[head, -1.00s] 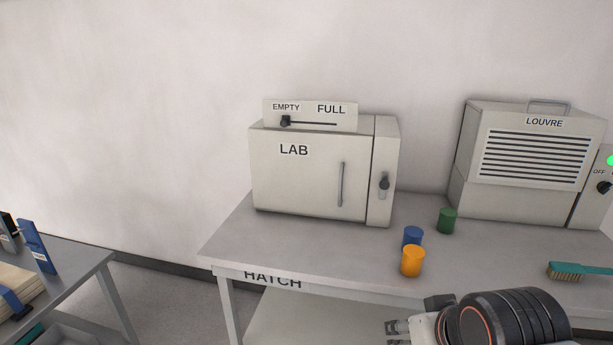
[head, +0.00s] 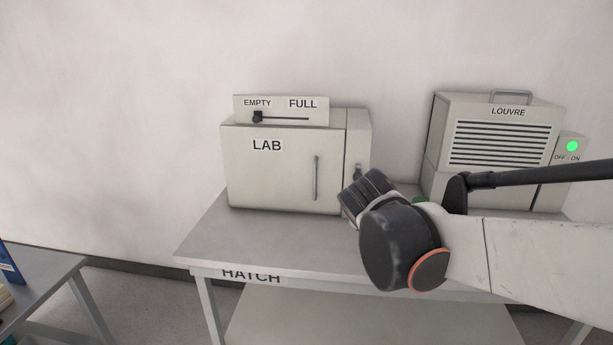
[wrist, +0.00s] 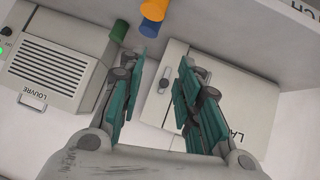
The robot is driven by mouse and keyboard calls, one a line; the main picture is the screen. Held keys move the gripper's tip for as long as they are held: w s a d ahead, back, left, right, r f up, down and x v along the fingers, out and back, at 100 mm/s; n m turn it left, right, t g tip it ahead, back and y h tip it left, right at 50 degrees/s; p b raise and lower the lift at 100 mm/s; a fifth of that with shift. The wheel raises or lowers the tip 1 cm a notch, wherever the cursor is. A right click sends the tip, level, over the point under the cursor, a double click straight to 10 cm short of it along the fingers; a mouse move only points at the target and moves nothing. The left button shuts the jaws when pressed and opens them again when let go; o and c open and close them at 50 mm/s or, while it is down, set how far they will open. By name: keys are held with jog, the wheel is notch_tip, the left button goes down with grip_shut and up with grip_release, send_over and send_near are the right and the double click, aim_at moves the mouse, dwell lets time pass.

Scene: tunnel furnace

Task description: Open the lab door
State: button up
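The LAB box (head: 285,175) stands on the table against the wall. Its door (head: 265,180) is shut flush and carries a vertical bar handle (head: 316,178) near its right edge. A side panel with a dark knob (head: 358,172) is right of the door. In the wrist view the LAB box (wrist: 245,90) lies beyond my gripper (wrist: 157,85), whose teal fingers are spread with nothing between them. The panel shows between the fingers; the handle seems hidden behind the right one there. In the head view my wrist is in front of and right of the box, and it hides the fingertips.
The LOUVRE unit (head: 500,145) stands to the right, with a lit green lamp (head: 572,146). Orange (wrist: 153,10), blue (wrist: 148,28) and green (wrist: 119,30) cylinders stand on the table (head: 230,240). The tabletop left and front of the box is clear. Another bench (head: 50,285) is at left.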

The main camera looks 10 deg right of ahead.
jog(key=w+a+f+m+t+h, duration=0.1)
jog(key=w+a+m+t+h, duration=0.2)
jog(key=w, duration=1.5)
jog(key=w+a+f+t+p, duration=0.2)
jog(key=w+a+f+t, duration=0.2)
jog(key=w+a+f, duration=0.5)
jog(key=r+b, duration=0.2)
jog(key=b, duration=0.2)
send_over(315, 196)
jog(key=shift+w+f+n+h, duration=0.15)
jog(key=shift+w+n+h, duration=0.15)
jog(key=shift+w, duration=0.1)
jog(key=shift+c, duration=0.2)
grip_shut()
